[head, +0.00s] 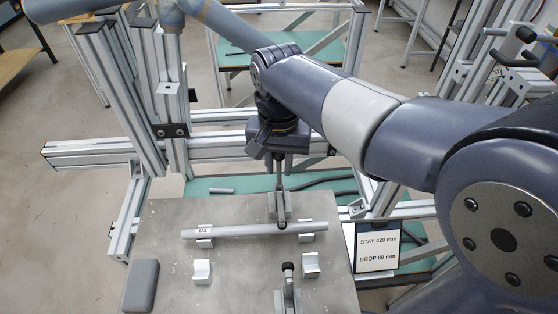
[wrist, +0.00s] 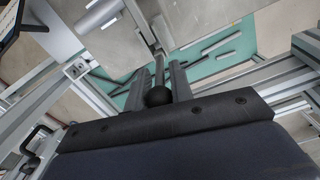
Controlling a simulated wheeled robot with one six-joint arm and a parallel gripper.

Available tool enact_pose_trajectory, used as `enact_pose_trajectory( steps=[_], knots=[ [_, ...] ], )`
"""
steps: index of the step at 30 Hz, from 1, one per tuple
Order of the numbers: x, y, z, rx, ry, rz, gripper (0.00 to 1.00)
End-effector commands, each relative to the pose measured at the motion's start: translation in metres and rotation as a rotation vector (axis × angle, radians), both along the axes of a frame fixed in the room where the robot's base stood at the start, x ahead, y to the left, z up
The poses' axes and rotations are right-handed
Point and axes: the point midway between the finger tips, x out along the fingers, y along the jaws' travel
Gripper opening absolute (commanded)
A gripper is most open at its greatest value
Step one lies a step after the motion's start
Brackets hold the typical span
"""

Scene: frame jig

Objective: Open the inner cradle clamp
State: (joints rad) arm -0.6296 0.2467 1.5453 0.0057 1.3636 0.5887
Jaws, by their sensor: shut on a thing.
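The far clamp (head: 280,208) stands on the grey plate behind a pale tube (head: 240,230). Its lever points up into my gripper (head: 279,158), which comes down from above. In the wrist view, my gripper (wrist: 159,92) has its two dark fingers shut on the clamp's black knob (wrist: 158,97); the lever runs away beyond it. The tube lies across low cradle blocks and carries a small label. Whether the clamp's arm presses on the tube is too small to tell. A second clamp (head: 288,292) with a black knob stands at the near edge, apart from my gripper.
Two empty cradle blocks (head: 202,271) (head: 311,265) stand in front of the tube. A grey rounded block (head: 141,286) lies at the plate's left. A sign (head: 377,247) reads "STAY 420 mm, DROP 80 mm". Aluminium posts (head: 160,110) rise at the left.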

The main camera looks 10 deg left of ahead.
Motion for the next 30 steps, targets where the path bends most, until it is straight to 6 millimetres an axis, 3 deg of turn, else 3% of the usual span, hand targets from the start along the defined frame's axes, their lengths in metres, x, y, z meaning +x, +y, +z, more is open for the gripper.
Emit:
enact_pose_trajectory(
  steps=[15,29,30],
  knots=[
    [0.018,0.005,0.002,-0.053,0.219,-0.001,0.0],
    [0.02,0.005,-0.002,-0.057,0.242,0.0,0.0],
    [0.02,0.005,-0.002,-0.057,0.242,0.0,0.25]
  ],
)
